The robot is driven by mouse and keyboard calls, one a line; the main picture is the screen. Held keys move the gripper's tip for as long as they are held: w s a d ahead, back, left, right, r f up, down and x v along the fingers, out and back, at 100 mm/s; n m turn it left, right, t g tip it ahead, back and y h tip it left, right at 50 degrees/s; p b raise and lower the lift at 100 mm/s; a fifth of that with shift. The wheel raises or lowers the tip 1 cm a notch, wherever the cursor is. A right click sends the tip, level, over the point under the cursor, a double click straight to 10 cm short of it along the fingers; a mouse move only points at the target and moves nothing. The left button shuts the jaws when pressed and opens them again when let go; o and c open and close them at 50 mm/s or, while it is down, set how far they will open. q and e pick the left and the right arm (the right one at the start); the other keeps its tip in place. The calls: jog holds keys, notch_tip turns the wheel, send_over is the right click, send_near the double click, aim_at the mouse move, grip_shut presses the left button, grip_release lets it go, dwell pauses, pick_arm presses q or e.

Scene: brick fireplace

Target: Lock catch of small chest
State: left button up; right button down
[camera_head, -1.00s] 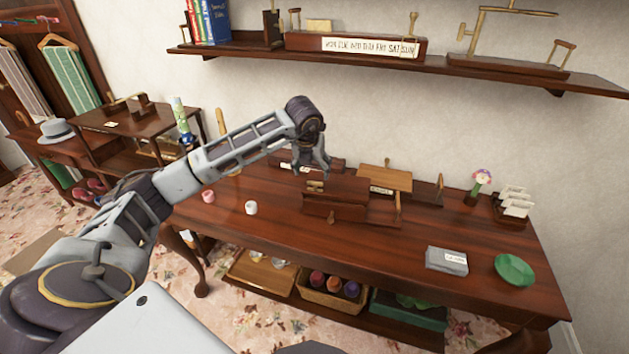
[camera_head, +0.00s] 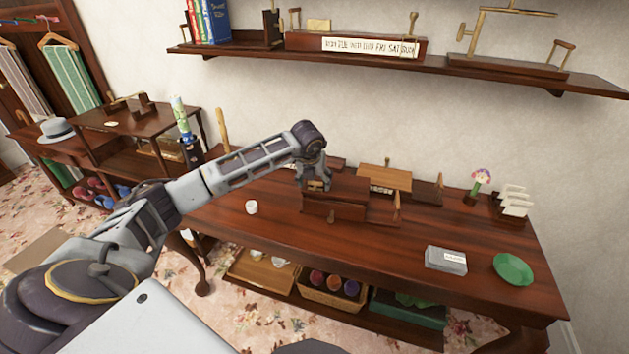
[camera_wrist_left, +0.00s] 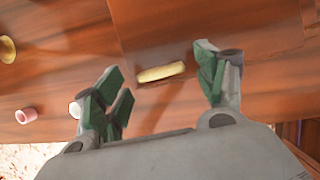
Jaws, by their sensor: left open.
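The small chest (camera_head: 336,210) is a dark wooden box on the long table. A small brass piece, probably its catch (camera_head: 317,184), shows at its top left. In the left wrist view the brass piece (camera_wrist_left: 160,72) is a short rounded bar against the wood. My left gripper (camera_head: 314,186) is low over that end of the chest. Its green-padded fingers are spread, with the brass bar between them in the picture and nothing held. I cannot tell whether a finger touches the chest. The fingers partly hide the catch in the head view. My right gripper is not in view.
A white cup (camera_head: 251,207) stands left of the chest; a pink cup (camera_wrist_left: 26,116) shows in the wrist view. Wooden boxes (camera_head: 384,177) sit close behind. A grey box (camera_head: 446,260) and green dish (camera_head: 514,269) lie right. The front middle of the table is clear.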

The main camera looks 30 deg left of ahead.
pick_arm(q)
jog(key=c, duration=0.8)
jog(key=shift+c, duration=1.1)
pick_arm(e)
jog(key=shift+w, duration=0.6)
